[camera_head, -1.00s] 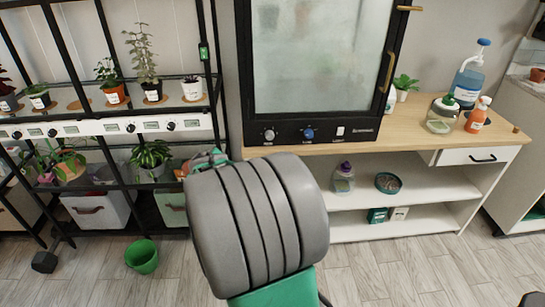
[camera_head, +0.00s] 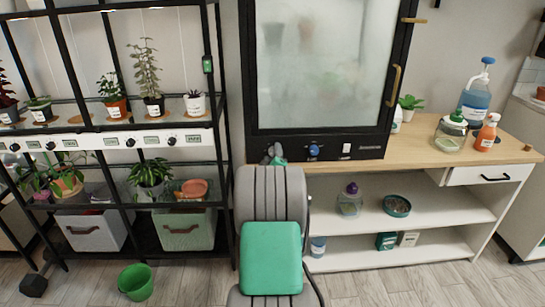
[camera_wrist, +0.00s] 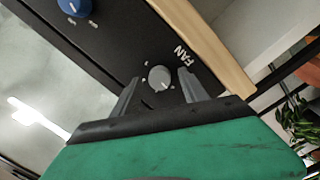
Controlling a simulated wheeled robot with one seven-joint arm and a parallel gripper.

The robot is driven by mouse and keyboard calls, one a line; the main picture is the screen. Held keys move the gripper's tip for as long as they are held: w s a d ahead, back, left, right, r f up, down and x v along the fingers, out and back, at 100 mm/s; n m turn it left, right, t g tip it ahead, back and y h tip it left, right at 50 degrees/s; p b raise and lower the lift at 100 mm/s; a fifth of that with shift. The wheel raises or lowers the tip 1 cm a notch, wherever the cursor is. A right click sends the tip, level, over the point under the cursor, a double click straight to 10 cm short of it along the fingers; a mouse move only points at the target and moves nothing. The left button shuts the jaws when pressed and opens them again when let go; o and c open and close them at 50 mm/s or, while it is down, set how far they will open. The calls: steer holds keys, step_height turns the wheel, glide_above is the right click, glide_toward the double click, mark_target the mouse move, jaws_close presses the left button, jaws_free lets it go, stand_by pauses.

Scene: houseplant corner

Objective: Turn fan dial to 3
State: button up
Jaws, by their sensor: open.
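The fan dial (camera_wrist: 159,78) is a small grey knob on the cabinet's black front panel, beside the white word FAN in the wrist view. Small marks surround it; I cannot clearly read its setting. My gripper (camera_wrist: 160,84) is open, with one finger on each side of the dial in that view. I cannot tell whether the fingers touch it. In the head view my gripper (camera_head: 274,155) is at the left end of the panel and covers the dial.
A blue knob (camera_head: 313,150) and a white switch (camera_head: 346,149) sit to the right on the same panel, under the frosted glass door (camera_head: 315,60). The wooden worktop (camera_head: 415,148) lies below. A black plant rack (camera_head: 222,110) stands close on the left.

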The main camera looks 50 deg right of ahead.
steer(key=shift+c, duration=0.5)
jaws_close()
